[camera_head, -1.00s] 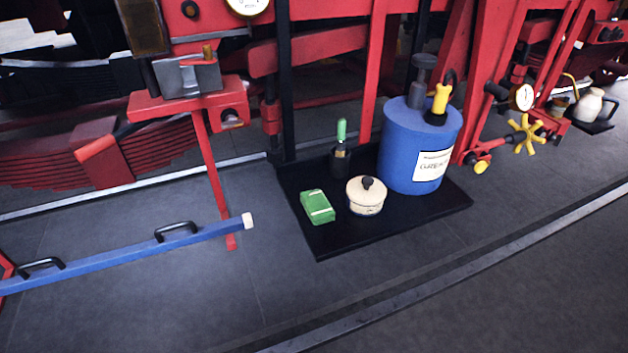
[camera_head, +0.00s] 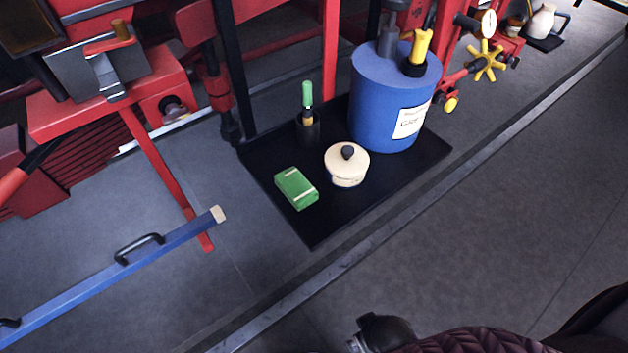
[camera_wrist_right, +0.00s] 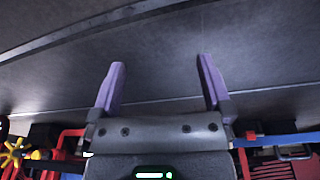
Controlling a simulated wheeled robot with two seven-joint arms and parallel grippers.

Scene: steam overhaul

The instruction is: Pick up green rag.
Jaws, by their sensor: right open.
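The green rag (camera_head: 296,188) is a folded green block with pale bands. It lies on the front left part of a black tray (camera_head: 315,229) on the floor in the head view. My right arm enters at the bottom right of the head view, well apart from the rag, and its fingers cannot be made out there. In the right wrist view my right gripper (camera_wrist_right: 160,85) is open, with two purple fingers spread and nothing between them. The rag does not show in the wrist view. My left gripper is not in view.
On the tray, a cream lidded pot (camera_head: 346,165) stands right of the rag. A green-handled brush in a dark cup (camera_head: 308,127) and a blue drum (camera_head: 385,110) stand behind. A blue bar (camera_head: 130,268) lies left. Floor in front of the metal rail (camera_head: 375,245) is clear.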

